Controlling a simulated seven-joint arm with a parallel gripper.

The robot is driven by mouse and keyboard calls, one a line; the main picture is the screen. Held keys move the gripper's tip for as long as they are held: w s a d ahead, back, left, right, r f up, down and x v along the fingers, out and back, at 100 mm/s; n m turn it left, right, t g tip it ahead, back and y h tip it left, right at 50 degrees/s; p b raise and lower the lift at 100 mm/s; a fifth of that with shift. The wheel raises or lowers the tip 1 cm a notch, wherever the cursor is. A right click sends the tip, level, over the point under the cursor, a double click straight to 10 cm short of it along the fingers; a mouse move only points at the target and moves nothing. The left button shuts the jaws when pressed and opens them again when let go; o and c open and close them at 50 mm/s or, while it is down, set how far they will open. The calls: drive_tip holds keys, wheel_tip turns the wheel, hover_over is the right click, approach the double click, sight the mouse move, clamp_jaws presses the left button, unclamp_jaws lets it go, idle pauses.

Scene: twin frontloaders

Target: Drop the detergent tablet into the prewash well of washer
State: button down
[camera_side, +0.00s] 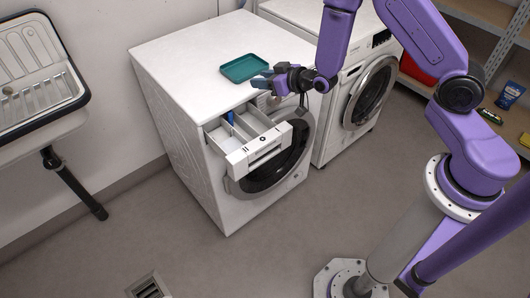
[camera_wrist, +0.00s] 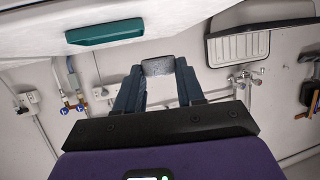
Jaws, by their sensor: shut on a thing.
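My gripper (camera_side: 262,82) is in the side view just above the front top edge of the left washer (camera_side: 180,70). In the wrist view my gripper (camera_wrist: 157,78) is shut on a grey speckled block, the detergent tablet (camera_wrist: 158,66), held between the fingertips. The tablet is too small to make out clearly in the side view. The left washer's detergent drawer (camera_side: 258,155) is pulled out, below and left of the gripper. It has several wells and a blue part (camera_side: 231,118) inside. Small marks are on its front; I cannot tell which well is prewash.
A teal tray (camera_side: 244,68) lies on the washer top behind the gripper; it also shows in the wrist view (camera_wrist: 105,31). A second washer (camera_side: 365,85) stands to the right. A sink (camera_side: 35,70) is at left. The floor in front is clear.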

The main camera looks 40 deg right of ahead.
drive_tip(key=shift+f, duration=2.35)
drive_tip(key=c, duration=0.6)
unclamp_jaws()
drive_tip(key=shift+s, duration=0.1)
drive_tip(key=v, duration=1.2)
